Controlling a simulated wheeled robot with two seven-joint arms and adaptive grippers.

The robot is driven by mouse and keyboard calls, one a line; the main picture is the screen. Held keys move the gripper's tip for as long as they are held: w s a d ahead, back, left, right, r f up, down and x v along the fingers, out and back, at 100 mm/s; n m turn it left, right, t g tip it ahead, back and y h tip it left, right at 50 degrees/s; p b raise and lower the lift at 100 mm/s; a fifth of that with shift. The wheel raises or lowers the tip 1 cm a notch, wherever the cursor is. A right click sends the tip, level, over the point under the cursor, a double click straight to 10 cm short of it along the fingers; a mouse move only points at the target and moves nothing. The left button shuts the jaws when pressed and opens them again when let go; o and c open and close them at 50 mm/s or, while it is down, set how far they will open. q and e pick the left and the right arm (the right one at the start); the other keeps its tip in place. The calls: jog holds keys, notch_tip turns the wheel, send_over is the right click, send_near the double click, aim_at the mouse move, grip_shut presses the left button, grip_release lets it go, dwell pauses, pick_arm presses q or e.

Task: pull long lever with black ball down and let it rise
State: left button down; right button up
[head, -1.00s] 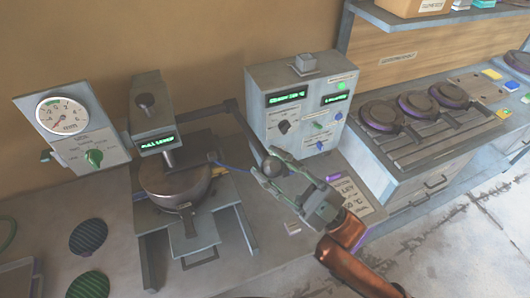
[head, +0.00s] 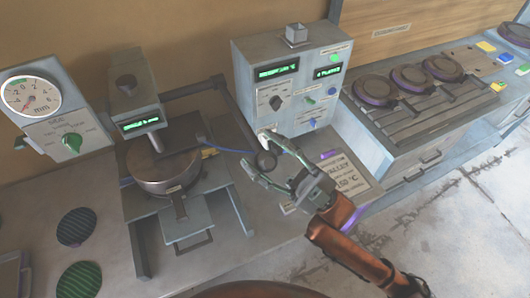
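The press (head: 140,105) stands at left centre, with a round grey plate unit (head: 163,168) under its head and a lit green display. Its long dark lever (head: 236,108) runs right from the head, then bends toward me. The black ball (head: 266,160) is at its end, low in front of the control box. My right gripper (head: 256,150) comes from the lower right. Its two fingers lie on either side of the ball with what looks like a gap, so it appears open around it. Contact is hard to tell. My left gripper is not in view.
The control box (head: 291,80) with knobs and displays stands close behind the ball. A dial gauge (head: 32,95) is at left. Ribbed green discs (head: 78,280) lie at front left. A rack (head: 400,105) holds round dark plates at right. A printed card (head: 347,178) lies beside my gripper.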

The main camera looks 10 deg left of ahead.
jog(key=shift+o, duration=0.9)
jog(key=shift+d, duration=0.1)
jog(key=shift+f, duration=0.1)
jog(key=v, duration=1.2)
